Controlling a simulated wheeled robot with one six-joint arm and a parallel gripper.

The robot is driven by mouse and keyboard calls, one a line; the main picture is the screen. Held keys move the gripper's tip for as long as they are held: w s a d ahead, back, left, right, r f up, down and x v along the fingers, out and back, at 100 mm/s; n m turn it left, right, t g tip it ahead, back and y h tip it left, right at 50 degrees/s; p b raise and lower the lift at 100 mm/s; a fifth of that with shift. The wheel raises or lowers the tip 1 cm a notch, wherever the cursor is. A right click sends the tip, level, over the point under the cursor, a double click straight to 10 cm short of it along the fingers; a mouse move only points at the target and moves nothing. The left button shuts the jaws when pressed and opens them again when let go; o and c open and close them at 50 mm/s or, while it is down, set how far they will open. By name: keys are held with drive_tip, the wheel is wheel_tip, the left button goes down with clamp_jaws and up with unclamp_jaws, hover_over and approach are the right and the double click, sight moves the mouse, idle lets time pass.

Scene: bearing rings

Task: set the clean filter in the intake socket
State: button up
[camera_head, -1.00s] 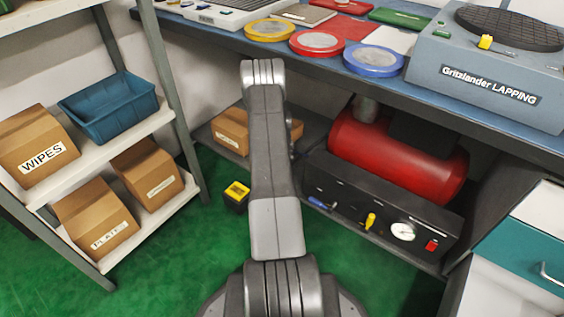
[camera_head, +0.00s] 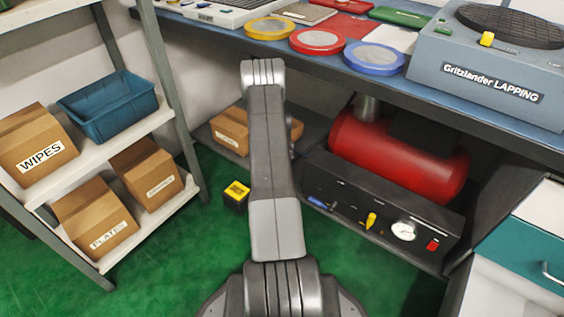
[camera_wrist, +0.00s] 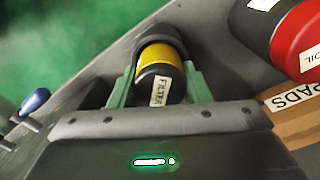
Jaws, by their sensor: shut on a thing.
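The filter (camera_wrist: 165,88) is a dark cylinder with a yellow band and a white label reading FILTER, seen in the wrist view. My gripper (camera_wrist: 161,90) is shut on it, a green finger on each side. Beyond the yellow band is a dark grey round collar (camera_wrist: 158,38) on a grey surface; I cannot tell whether this is the intake socket or whether the filter is seated in it. In the head view, my own arm hides the gripper and filter. The red compressor tank (camera_head: 385,155) stands under the bench, behind a black control panel (camera_head: 345,205).
A blue-handled lever (camera_wrist: 35,101) is left of the gripper. A red OIL container (camera_wrist: 298,40) and a PADS box (camera_wrist: 295,100) are close on the right. A yellow-and-black block (camera_head: 236,196) stands on the green floor. The shelf (camera_head: 100,160) is at left.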

drive_tip(key=shift+f, duration=0.4)
drive_tip(key=o, duration=0.7)
drive_tip(key=shift+r+p, duration=2.3)
drive_tip(key=shift+r, duration=3.25)
wheel_tip(320, 180, down, 9)
drive_tip(key=b, duration=0.4)
drive_tip(key=shift+f, duration=0.1)
